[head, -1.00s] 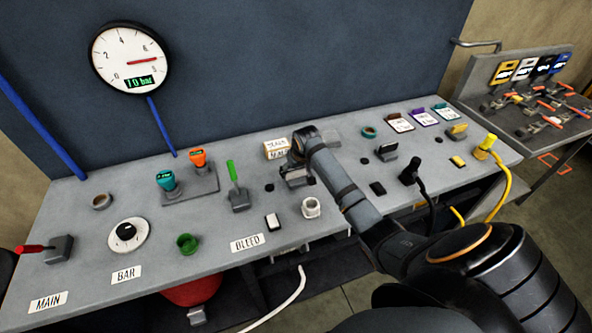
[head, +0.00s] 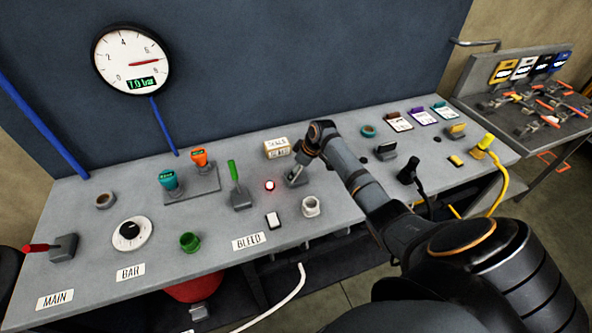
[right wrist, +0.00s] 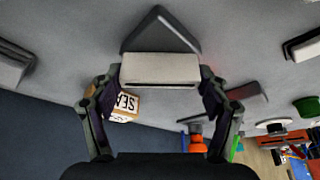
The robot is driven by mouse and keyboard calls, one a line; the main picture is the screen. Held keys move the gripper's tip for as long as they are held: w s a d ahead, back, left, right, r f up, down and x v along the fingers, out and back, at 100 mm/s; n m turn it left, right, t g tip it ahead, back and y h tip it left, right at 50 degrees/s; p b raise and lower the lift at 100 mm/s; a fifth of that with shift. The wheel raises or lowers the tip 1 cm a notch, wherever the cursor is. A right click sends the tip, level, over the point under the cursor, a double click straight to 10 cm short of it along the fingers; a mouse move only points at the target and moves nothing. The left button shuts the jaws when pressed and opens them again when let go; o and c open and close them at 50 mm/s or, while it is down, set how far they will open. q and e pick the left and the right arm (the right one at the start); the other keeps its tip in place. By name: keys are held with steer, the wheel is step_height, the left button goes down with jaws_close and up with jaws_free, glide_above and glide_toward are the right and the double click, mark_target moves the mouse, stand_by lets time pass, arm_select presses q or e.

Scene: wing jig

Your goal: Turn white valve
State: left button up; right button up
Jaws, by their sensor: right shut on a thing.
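The white valve (right wrist: 160,69) shows in the right wrist view as a pale, broad handle on a grey bracket-like base, between my two fingers. My right gripper (right wrist: 160,84) is shut on this handle, one finger at each end. In the head view the right gripper (head: 302,160) comes down on the valve (head: 296,176) in the middle of the bench, leaning over it. The arm and fingers hide part of the valve there. My left gripper is not in view.
A red lamp (head: 269,185) glows left of the valve. A green lever (head: 236,180) stands further left and a white ring (head: 311,206) in front. The small SEALS box (head: 277,147) is close behind. A round gauge (head: 132,60) hangs on the wall.

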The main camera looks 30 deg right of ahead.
steer(key=n+y+b, duration=0.1)
steer(key=n, duration=0.1)
steer(key=shift+f+n+b, duration=0.15)
steer(key=shift+n+b, duration=0.25)
steer(key=n+g+b, duration=0.1)
steer(key=n+b, duration=0.1)
steer(key=shift+n+y, duration=0.3)
steer(key=shift+n+g+y+b, duration=0.3)
steer(key=shift+n+g+b, duration=0.5)
steer(key=shift+n+b, duration=1.1)
steer(key=o, duration=1.1)
steer(key=shift+o, duration=0.2)
steer(key=shift+r, duration=0.3)
steer(key=v, duration=1.1)
steer(key=shift+r, duration=0.35)
